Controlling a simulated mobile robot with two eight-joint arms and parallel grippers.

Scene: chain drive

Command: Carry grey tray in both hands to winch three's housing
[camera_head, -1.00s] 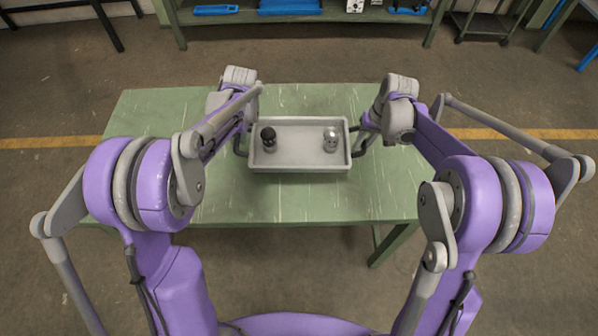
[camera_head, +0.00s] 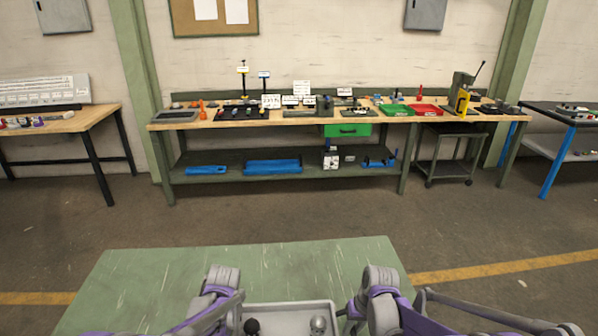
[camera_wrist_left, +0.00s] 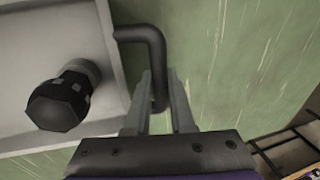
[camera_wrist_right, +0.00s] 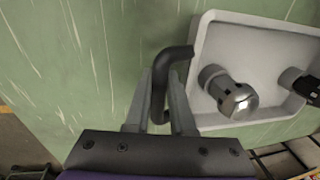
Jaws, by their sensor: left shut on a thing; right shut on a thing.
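The grey tray (camera_head: 287,316) shows at the bottom edge of the head view, over the green table, its near part cut off. It holds a black-topped piece (camera_wrist_left: 62,98) and a silver-topped piece (camera_wrist_right: 232,92). My left gripper (camera_wrist_left: 160,88) is shut on the tray's dark bent handle in the left wrist view. My right gripper (camera_wrist_right: 165,88) is shut on the opposite handle in the right wrist view. I cannot tell whether the tray touches the table. Labelled units stand on the far workbench; I cannot tell which is winch three's housing.
The green table (camera_head: 150,285) is directly ahead. Open floor (camera_head: 270,215) lies between it and the long workbench (camera_head: 240,122). A wheeled cart (camera_head: 445,168) stands under the bench's right part. Other tables stand left (camera_head: 65,124) and right (camera_head: 545,112).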

